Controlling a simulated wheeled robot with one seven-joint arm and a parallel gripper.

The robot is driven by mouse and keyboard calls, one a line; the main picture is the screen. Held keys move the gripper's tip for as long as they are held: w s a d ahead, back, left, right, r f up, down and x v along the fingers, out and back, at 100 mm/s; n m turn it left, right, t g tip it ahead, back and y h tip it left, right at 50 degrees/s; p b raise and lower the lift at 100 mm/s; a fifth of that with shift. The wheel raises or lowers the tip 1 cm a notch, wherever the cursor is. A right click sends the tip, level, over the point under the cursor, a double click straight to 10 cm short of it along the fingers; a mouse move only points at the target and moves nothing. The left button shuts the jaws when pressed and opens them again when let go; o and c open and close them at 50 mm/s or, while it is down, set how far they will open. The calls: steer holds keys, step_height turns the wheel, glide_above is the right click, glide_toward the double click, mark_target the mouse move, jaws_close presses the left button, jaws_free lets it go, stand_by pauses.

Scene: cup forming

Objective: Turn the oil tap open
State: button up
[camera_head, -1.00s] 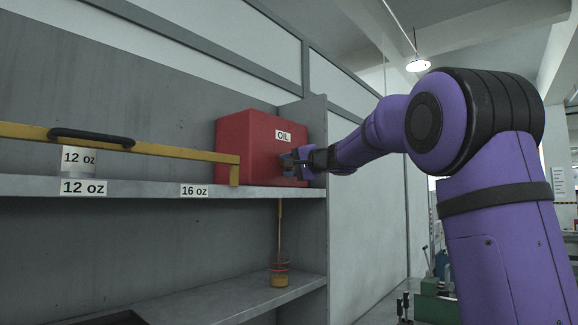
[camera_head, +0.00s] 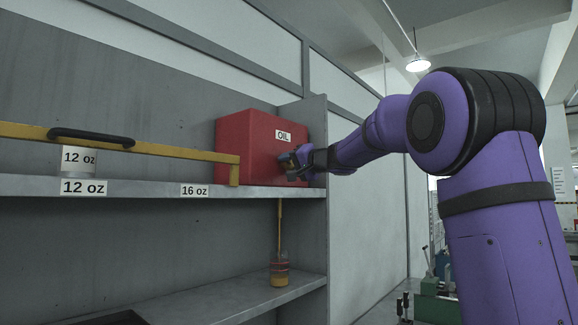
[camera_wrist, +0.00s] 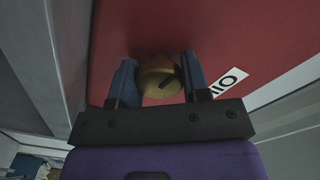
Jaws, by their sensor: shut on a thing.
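The red oil box (camera_head: 245,145) with an "OIL" label stands at the right end of the upper shelf. In the wrist view, the brass round tap (camera_wrist: 157,82) with a dark mark sits on the red face, between the two blue fingers of my gripper (camera_wrist: 158,84). My gripper (camera_head: 291,164) is shut on the tap and hides it in the head view. A thin yellow-brown line (camera_head: 280,222) runs from under the upper shelf down into a clear cup (camera_head: 279,264) on the lower shelf. Amber liquid shows in the cup's bottom.
The upper shelf (camera_head: 140,188) carries "12 oz" and "16 oz" labels and a 12 oz cup (camera_head: 78,160). A yellow bar (camera_head: 185,152) with a black handle (camera_head: 90,136) runs in front of it. A grey upright panel (camera_head: 317,150) stands close right of the box.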

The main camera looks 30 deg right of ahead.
steer(key=shift+f, duration=0.15)
steer(key=o, duration=0.9)
steer(key=shift+o, duration=0.2)
steer(key=v, duration=1)
steer(key=shift+s+d, duration=0.15)
steer(key=shift+s, duration=0.2)
